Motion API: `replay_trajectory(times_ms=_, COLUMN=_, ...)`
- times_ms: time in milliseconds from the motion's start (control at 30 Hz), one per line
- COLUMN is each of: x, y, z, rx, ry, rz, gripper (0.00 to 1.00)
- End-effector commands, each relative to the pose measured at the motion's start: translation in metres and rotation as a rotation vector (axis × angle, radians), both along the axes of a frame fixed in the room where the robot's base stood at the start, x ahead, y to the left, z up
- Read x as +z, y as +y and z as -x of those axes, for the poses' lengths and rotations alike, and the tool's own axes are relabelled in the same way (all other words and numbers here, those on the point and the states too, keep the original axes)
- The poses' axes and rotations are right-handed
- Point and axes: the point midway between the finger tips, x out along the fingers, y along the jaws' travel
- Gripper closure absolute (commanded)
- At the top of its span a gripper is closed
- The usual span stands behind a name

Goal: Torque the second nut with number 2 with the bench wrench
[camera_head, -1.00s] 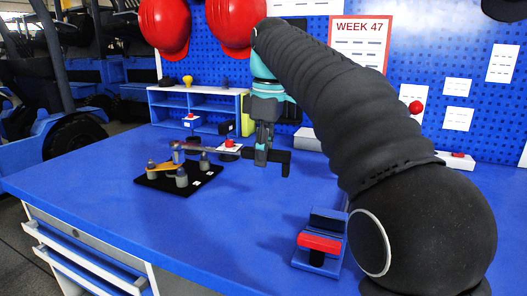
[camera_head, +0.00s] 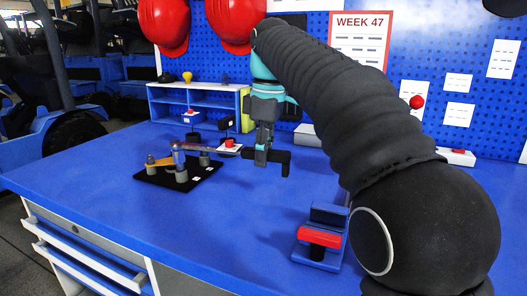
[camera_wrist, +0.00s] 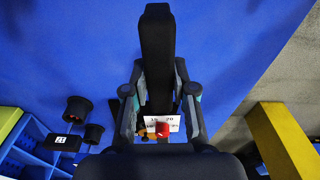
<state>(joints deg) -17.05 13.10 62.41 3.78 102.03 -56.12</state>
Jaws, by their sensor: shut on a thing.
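My gripper (camera_head: 263,150) is shut on the bench wrench, whose black handle (camera_head: 280,161) sticks out to the right; the handle also shows in the wrist view (camera_wrist: 157,50). The board bears grey posts or nuts (camera_head: 181,174) and an orange-yellow arm (camera_head: 160,161). Its small white labels are too small to read. Whether the head is seated on a nut, and on which, I cannot tell. A white scale plate with a red knob (camera_wrist: 162,130) sits between the fingers in the wrist view.
A red-and-blue block stand (camera_head: 320,238) is at the front right. A blue-and-white shelf (camera_head: 192,100) stands at the back, with black cups (camera_wrist: 77,109) near it. A pegboard with red helmets (camera_head: 164,24) rises behind. The front middle of the bench is clear.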

Motion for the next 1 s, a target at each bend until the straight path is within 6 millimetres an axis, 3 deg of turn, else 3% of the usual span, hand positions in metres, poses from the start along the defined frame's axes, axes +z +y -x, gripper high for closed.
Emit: replay_trajectory(times_ms=1000, x=-0.012, y=0.0, z=0.0, rx=0.0, ry=-0.002, rz=-0.001, gripper=1.0)
